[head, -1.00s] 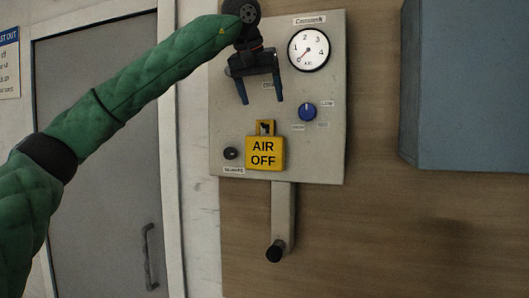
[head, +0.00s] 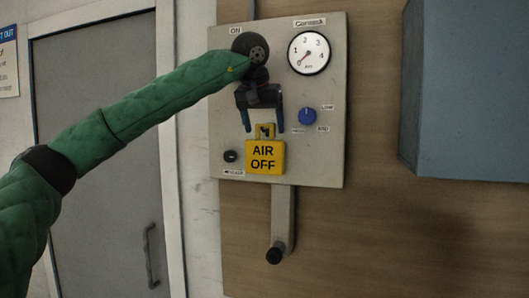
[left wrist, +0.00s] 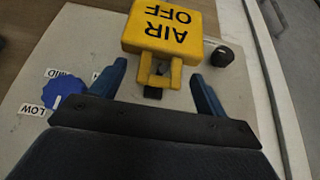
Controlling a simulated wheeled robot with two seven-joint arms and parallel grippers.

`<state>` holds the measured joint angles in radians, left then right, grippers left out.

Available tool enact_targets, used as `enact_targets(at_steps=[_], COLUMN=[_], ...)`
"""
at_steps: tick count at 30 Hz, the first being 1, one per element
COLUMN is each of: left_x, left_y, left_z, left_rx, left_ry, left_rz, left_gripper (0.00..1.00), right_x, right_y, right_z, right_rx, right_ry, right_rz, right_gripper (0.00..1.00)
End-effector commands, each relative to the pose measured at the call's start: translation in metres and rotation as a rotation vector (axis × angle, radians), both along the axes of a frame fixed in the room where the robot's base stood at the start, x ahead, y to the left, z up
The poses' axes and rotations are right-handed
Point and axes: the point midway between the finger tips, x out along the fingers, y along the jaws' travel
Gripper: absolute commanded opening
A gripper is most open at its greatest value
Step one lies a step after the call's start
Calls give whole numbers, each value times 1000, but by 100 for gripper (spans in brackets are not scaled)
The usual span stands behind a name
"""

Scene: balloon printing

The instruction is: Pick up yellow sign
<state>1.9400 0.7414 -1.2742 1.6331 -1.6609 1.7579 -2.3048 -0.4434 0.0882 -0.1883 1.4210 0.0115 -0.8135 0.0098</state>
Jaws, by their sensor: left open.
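The yellow sign (head: 265,158) reads "AIR OFF" and hangs by its top loop from a dark peg on the grey panel. In the left wrist view the sign (left wrist: 172,28) appears upside down, with its loop toward my gripper. My left gripper (head: 264,130) is open, its two blue fingers pointing down on either side of the sign's loop. In the left wrist view the fingers (left wrist: 163,82) are apart with the loop between them; I cannot tell whether either touches it. My right gripper is not in view.
A lever with a black end (head: 274,256) hangs below. A blue-grey box (head: 470,90) juts out at right.

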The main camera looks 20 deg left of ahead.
Motion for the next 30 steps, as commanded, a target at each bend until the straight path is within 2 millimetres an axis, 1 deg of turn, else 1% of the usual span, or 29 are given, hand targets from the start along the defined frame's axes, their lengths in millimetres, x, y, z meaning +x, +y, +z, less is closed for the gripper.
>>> enact_targets(at_steps=[5,10,11,12,20,30], left_x=[3,3,3,3,3,3], left_y=[0,0,0,0,0,0], left_z=[-5,-5,-5,-5,-5,-3], left_rx=[0,0,0,0,-1,-1], left_ry=[0,0,0,0,0,-1], left_rz=[1,1,1,1,0,0], left_gripper=[75,75,73,65,14,13], right_x=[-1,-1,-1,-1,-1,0], right_y=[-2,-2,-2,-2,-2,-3], right_z=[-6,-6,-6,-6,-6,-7], right_rx=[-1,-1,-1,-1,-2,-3], right_ry=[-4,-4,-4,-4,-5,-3], right_rz=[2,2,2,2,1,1], right_gripper=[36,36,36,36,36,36])
